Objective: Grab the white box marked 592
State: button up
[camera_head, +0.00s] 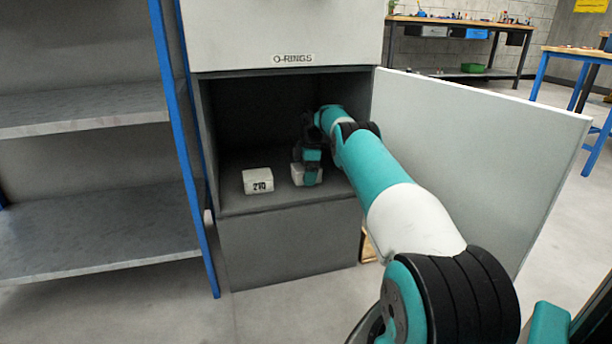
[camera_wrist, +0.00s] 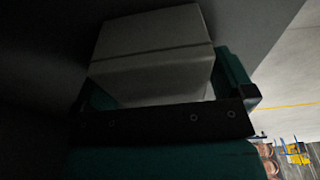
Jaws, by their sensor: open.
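A white box (camera_head: 300,179) sits on the cabinet's inner floor, partly covered by my gripper (camera_head: 310,165); no number shows on its visible part. In the wrist view this pale box (camera_wrist: 150,45) lies between the two fingers of my open gripper (camera_wrist: 165,85), close to the dark palm bar. I cannot tell whether either finger touches it. Another white box (camera_head: 258,181), with a black number that looks like 270, stands to the left, clear of my gripper. I cannot make out the number 592 in either view.
The open grey cabinet (camera_head: 290,203) has a drawer labelled O-RINGS (camera_head: 293,58) above the compartment. Its white door (camera_head: 475,150) stands open to the right, beside my arm. A blue-framed shelf (camera_head: 85,228) is on the left. Workbenches (camera_head: 450,22) stand at the back.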

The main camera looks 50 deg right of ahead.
jog(key=shift+f+b, duration=0.25)
jog(key=shift+b, duration=0.15)
jog(key=shift+c, duration=0.2)
jog(key=c, duration=1.1)
